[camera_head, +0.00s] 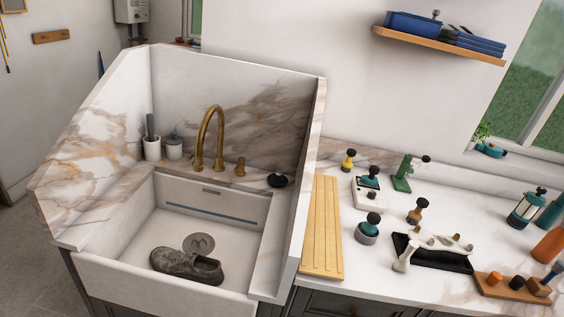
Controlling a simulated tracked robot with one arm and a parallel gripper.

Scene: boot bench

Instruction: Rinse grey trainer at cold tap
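The grey trainer (186,266) lies on the floor of the white sink (150,287), close to the front wall. It looks dark and mottled. The round drain (198,243) is just behind it. The brass tap (209,135) rises from the ledge at the back of the sink, with its spout arched above the basin. A small brass handle (240,167) stands to the right of the spout. I cannot make out any water flowing. My gripper is not in this view.
High marble splash walls (100,130) enclose the sink's back and sides. A wooden board (322,225) lies to the right. The right counter holds a black tray (440,258), a wooden block (505,287) and several small tools. Cups (152,148) stand left of the tap. A shelf (440,46) hangs above.

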